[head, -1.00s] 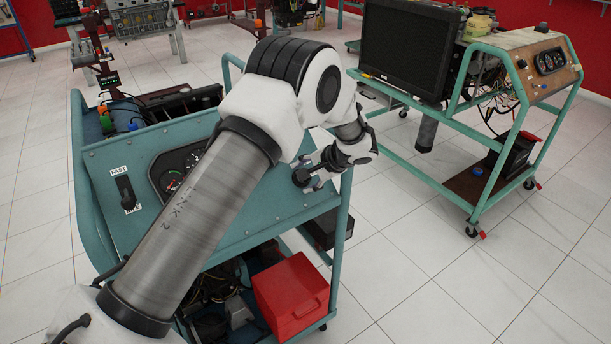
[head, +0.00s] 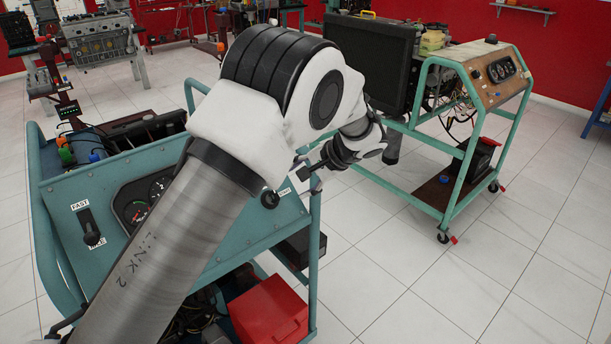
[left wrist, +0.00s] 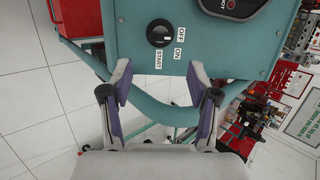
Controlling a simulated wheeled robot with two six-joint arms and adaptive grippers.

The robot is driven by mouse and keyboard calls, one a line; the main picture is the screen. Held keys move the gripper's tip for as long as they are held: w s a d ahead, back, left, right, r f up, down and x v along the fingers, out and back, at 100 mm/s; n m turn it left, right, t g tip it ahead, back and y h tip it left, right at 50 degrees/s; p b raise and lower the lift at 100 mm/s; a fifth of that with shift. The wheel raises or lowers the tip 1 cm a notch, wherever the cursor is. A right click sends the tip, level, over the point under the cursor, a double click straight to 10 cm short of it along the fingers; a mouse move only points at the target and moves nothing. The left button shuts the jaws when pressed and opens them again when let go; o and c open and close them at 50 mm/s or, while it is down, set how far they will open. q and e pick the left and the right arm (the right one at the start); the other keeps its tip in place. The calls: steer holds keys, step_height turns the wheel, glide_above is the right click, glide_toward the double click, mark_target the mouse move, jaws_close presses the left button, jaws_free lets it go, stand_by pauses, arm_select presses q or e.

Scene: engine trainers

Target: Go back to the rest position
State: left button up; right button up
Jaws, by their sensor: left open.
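My left arm reaches across the teal engine trainer (head: 215,240) in the head view. My left gripper (head: 307,172) is at the panel's right end, partly hidden by its own wrist and seen small. In the left wrist view my left gripper (left wrist: 158,82) has its two fingers spread wide, with nothing between them. Beyond the fingertips is the panel's black rotary switch (left wrist: 160,33), labelled OFF, ON and START. In the head view the switch (head: 269,198) sits below and left of the gripper, apart from it. My right gripper is not in view.
A red box (head: 268,310) stands on the trainer's lower shelf. A second teal-framed trainer (head: 470,120) with a dark radiator stands at the right. White tiled floor (head: 400,270) is open between and in front of them. More trainers stand along the red wall.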

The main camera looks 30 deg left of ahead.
arm_select(q)
steer(key=s+d+f+g+h, duration=0.1)
steer(key=s+d+f+h, duration=0.1)
steer(key=s+f, duration=0.55)
steer(key=s+d+f+h, duration=0.2)
steer(key=s+f+h, duration=0.15)
steer(key=f, duration=0.65)
steer(key=s+d+f+g+h, duration=0.1)
steer(key=s+d+f+h, duration=0.1)
steer(key=s+f, duration=0.55)
steer(key=s+f+n, duration=0.2)
steer(key=s+f, duration=0.1)
steer(key=s, duration=0.6)
steer(key=s+f+n+t+h, duration=0.1)
steer(key=s+f, duration=0.3)
steer(key=s, duration=0.5)
steer(key=shift+s+n+t, duration=0.2)
steer(key=shift+n+t, duration=0.1)
steer(key=shift+n, duration=0.1)
